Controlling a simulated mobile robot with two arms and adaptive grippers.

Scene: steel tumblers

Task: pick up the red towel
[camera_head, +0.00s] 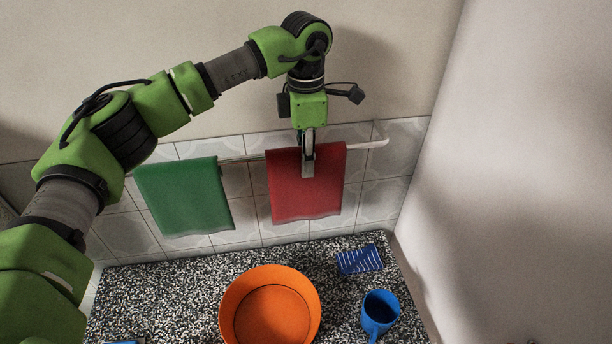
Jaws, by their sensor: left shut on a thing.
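The red towel (322,195) hangs over a white rail (372,144) on the tiled wall, above the counter. My left gripper (308,170) reaches down over the towel's top edge and is shut on the towel near its upper middle. The towel still lies over the rail. The fingers hide a narrow strip of it. My right gripper is not in view.
A green towel (185,198) hangs on the rail to the left. On the speckled counter (165,290) are an orange basin (270,308), a blue mug (379,312) and a blue striped item (359,260). A plain wall (520,190) closes the right side.

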